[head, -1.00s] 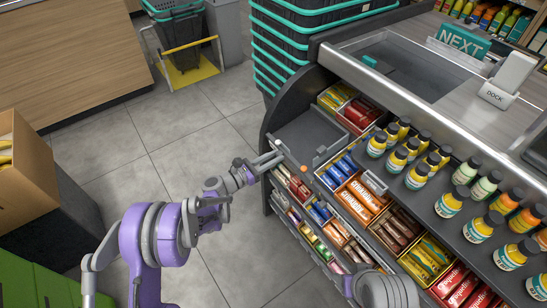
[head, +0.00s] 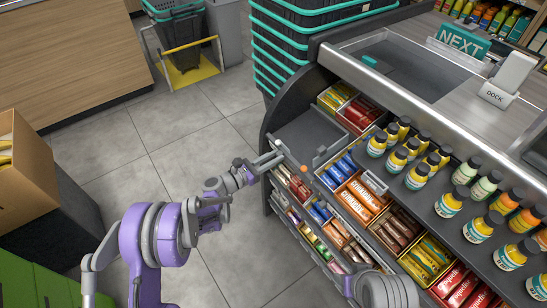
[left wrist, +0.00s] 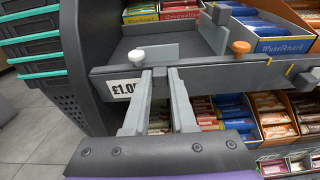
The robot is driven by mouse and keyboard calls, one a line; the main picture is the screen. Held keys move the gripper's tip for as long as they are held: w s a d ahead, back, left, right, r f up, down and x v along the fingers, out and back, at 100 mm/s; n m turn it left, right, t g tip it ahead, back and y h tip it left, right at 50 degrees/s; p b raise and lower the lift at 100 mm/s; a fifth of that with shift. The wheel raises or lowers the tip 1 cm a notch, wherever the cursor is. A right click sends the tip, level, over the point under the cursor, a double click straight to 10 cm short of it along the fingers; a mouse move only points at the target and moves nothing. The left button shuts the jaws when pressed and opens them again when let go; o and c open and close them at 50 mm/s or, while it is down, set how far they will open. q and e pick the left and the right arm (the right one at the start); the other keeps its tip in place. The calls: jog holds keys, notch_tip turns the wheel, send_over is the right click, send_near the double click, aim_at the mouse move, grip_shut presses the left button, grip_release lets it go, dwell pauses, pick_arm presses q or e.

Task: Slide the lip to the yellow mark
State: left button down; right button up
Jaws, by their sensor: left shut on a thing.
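The grey lip (left wrist: 215,76) runs along the front of an empty grey shelf bay in the left wrist view. It also shows in the head view (head: 291,159). A white knob (left wrist: 137,57) stands left of my fingertips and an orange knob (left wrist: 241,48) stands to their right. A small yellow mark (left wrist: 268,62) lies just right of the orange knob, with another yellow spot further right. My left gripper (left wrist: 162,75) is shut on the lip, between the knobs and nearer the white one; its fingers hide the part they hold.
Candy boxes (head: 360,198) fill the shelves right of and below the bay. Several bottles (head: 415,176) stand on the shelf further right. Stacked baskets (head: 275,50) stand at the counter's left end. The floor (head: 150,170) around my left arm is clear.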

aim_at(290, 160)
pick_arm(q)
jog(key=s+d, duration=0.2)
jog(key=s, duration=0.1)
jog(key=shift+s+d, duration=0.15)
jog(key=shift+d, duration=0.05)
jog(key=c, duration=0.7)
grip_release()
jog(key=v, duration=1)
jog(key=shift+s+a+p, duration=0.2)
jog(key=shift+a+p, duration=0.1)
jog(key=shift+a, duration=0.05)
